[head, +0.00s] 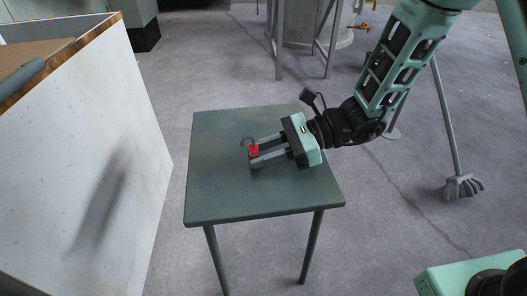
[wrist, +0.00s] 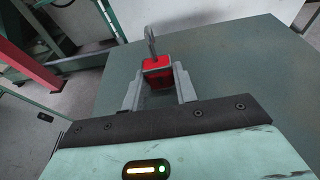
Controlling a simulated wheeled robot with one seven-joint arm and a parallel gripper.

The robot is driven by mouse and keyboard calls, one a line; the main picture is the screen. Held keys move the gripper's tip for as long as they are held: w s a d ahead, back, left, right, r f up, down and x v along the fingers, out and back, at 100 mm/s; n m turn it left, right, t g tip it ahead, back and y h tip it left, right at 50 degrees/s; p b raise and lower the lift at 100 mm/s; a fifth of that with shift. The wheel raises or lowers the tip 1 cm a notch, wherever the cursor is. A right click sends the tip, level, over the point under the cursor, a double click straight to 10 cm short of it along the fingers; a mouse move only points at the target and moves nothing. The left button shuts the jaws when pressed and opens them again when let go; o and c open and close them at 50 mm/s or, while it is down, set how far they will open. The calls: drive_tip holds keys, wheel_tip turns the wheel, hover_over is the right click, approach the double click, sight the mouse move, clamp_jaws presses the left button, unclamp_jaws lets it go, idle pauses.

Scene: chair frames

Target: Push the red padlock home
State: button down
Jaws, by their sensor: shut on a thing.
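The red padlock (head: 254,149) is between the fingertips of my gripper (head: 256,154), above the dark green table. In the wrist view the padlock (wrist: 157,68) shows its red body between the two grey fingers, and a thin grey curved shackle (wrist: 150,38) rises from its far side. My gripper (wrist: 158,82) is shut on the padlock's body. In the head view the shackle (head: 246,141) shows as a small grey loop left of the body. I cannot tell whether the shackle is fully seated in the body.
The small green table (head: 215,190) is otherwise bare around the gripper. A white panel-sided box (head: 100,130) stands to its left. A grey stand with a tank (head: 310,25) is behind.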

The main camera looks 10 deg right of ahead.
drive_tip(key=shift+r+p, duration=2.2)
drive_tip(key=shift+r, duration=0.45)
drive_tip(key=shift+f, duration=0.1)
